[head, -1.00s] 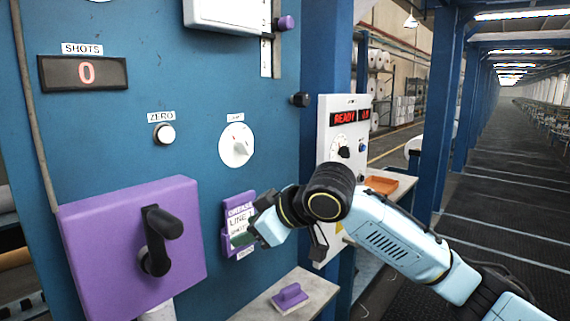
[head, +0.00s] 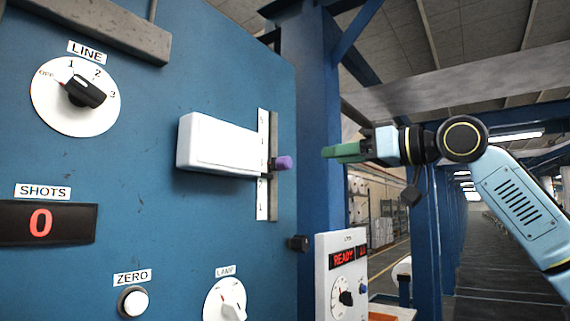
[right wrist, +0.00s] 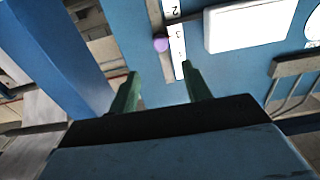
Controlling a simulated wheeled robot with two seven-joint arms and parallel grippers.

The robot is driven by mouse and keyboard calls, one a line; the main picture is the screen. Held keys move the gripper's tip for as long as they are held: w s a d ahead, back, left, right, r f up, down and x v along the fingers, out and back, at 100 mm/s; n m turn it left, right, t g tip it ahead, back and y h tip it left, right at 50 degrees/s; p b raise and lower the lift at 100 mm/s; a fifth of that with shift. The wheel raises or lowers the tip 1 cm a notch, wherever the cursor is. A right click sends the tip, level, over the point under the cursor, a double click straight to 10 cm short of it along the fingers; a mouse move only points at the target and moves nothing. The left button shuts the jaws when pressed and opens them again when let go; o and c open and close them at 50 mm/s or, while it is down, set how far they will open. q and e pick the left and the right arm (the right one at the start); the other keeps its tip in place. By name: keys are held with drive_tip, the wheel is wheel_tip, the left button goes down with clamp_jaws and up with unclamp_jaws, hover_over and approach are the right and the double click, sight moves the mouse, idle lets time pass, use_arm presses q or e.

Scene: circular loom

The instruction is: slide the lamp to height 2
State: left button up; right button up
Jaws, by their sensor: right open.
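The lamp (head: 222,146) is a white box on the blue panel, beside a vertical number scale (head: 262,195). Its purple knob (head: 284,163) sticks out at the scale's right edge, partway up; it looks close to the 3 mark, though the small digits are hard to read. My right gripper (head: 326,153), with green fingers, is to the right of the knob and apart from it. In the right wrist view the gripper (right wrist: 162,84) is open and empty, and the purple knob (right wrist: 160,43) shows ahead, beyond the gap between the fingertips. My left gripper is not in view.
A LINE dial (head: 75,95), a SHOTS display (head: 45,222) reading 0, a ZERO button (head: 134,302) and a LAMP dial (head: 226,300) are on the panel. A blue post (head: 318,130) stands behind the knob.

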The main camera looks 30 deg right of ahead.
sight(290, 162)
drive_tip(key=p+x, duration=0.2)
drive_tip(key=x, duration=0.9)
drive_tip(key=shift+a+r+p, duration=0.15)
drive_tip(key=shift+p, duration=0.25)
drive_tip(key=shift+x, duration=0.75)
drive_tip(key=shift+c, duration=0.5)
clamp_jaws()
